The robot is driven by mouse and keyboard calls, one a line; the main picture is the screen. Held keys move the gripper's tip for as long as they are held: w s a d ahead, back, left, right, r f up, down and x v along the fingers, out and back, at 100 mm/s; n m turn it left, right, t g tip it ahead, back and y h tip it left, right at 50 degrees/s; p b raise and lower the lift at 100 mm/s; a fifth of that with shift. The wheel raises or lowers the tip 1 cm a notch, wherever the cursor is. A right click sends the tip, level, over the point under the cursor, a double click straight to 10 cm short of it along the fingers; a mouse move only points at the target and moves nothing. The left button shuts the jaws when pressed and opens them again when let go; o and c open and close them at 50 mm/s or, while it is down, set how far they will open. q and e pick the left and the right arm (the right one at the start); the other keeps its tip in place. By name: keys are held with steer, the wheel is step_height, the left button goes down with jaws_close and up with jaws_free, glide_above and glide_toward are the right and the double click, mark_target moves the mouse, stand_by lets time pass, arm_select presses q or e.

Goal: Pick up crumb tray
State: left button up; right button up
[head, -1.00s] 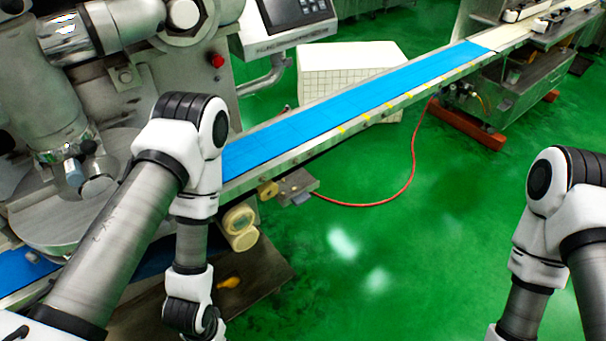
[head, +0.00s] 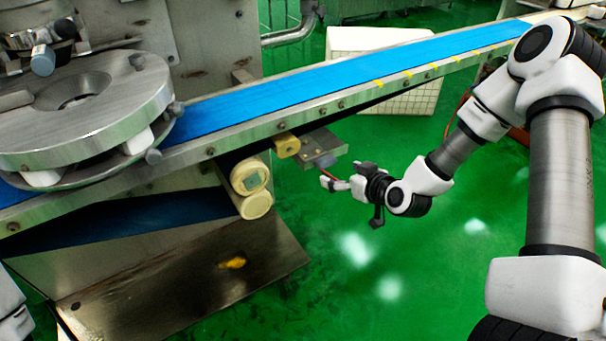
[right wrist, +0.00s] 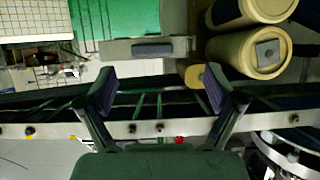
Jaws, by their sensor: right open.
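A small grey metal tray-like part (head: 321,147) sticks out from the near side of the conveyor, beside the cream rollers. It looks most like the crumb tray, but I cannot be sure. In the right wrist view, a grey flat part with a dark slot (right wrist: 152,48) appears beyond the fingertips and seems to be the same part. My right gripper (head: 336,184) is open and empty, just below and right of it in the head view. Its two fingers are spread apart in the right wrist view (right wrist: 156,92). My left gripper is out of view.
The blue conveyor belt (head: 330,75) runs diagonally past the round metal machine table (head: 115,105). Cream rollers (head: 250,177) hang below its edge. A dark metal plate (head: 170,285) with a yellow lump lies lower left.

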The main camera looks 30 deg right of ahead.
mark_target(326, 160)
steer(key=shift+w+d+t+b, duration=0.2)
steer(key=shift+w, duration=0.4)
steer(key=shift+w+d+t+b, duration=0.15)
steer(key=shift+w+d+t, duration=0.05)
steer(key=shift+w, duration=0.4)
steer(key=b+x, duration=0.2)
steer(key=x, duration=0.3)
steer(key=shift+w, duration=0.45)
steer(key=shift+s, duration=0.1)
steer(key=c, duration=0.4)
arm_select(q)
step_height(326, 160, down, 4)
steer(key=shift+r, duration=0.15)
arm_select(e)
steer(key=c, duration=1)
